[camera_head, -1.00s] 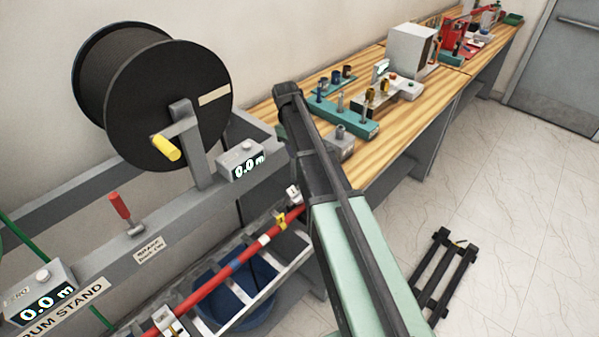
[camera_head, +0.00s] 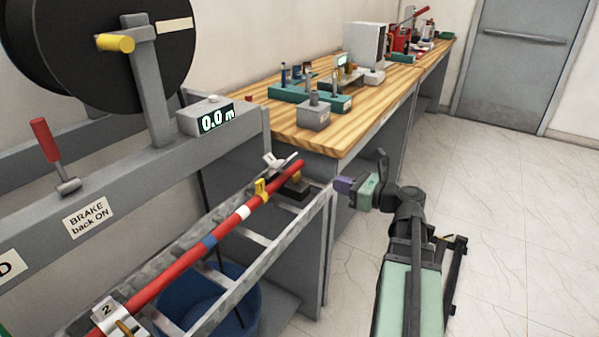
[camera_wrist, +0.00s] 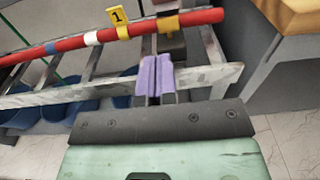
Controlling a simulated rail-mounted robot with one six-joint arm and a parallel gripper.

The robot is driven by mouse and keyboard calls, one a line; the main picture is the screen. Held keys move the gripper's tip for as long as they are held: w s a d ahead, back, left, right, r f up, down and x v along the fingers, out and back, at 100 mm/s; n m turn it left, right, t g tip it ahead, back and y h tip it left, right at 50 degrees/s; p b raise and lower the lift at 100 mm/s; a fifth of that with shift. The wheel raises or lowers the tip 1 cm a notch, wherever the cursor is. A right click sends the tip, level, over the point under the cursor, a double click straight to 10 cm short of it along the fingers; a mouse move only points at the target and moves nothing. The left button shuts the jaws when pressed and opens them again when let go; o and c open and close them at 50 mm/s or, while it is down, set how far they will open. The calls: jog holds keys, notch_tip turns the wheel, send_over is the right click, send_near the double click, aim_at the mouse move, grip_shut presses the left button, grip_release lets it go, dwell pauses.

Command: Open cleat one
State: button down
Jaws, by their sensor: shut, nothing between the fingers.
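A red cable (camera_head: 215,235) runs along a grey ladder-like rack (camera_head: 262,262). Cleat one is at the cable's far right end, with a pale lever (camera_head: 272,163) beside the cable and a dark block (camera_head: 294,189) under it. In the wrist view a yellow tag marked 1 (camera_wrist: 118,21) stands on the cable, left of a yellowish cleat part (camera_wrist: 167,25). The cleat's upper part is cut off there. My gripper (camera_head: 340,186), with purple fingers, is shut and empty, just right of the rack's end. In the wrist view its fingers (camera_wrist: 155,64) point toward the cleat, short of the cable.
A second cleat (camera_head: 122,326) with a tag marked 2 (camera_head: 107,309) is at lower left. The drum stand (camera_head: 120,175) is behind the rack. A wooden workbench (camera_head: 345,125) with tools stands beyond. A blue bin (camera_head: 190,312) is below. Floor at right is clear.

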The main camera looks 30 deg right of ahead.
send_over(299, 188)
jog(key=v, duration=0.3)
jog(key=shift+s+d+f+b, duration=0.15)
jog(key=shift+f+b, duration=0.3)
jog(key=shift+f, duration=0.1)
jog(key=shift+w+a+r+p, duration=0.35)
jog(key=shift+w+r+p, duration=0.15)
jog(key=shift+r+p, duration=0.05)
jog(key=shift+w+a+r+p, duration=0.3)
jog(key=shift+w+r+p, duration=0.2)
jog(key=shift+r+p, duration=0.05)
jog(key=shift+w+a+r, duration=0.25)
jog(key=shift+w+a, duration=0.05)
jog(key=shift+w, duration=0.2)
jog(key=shift+p, duration=0.35)
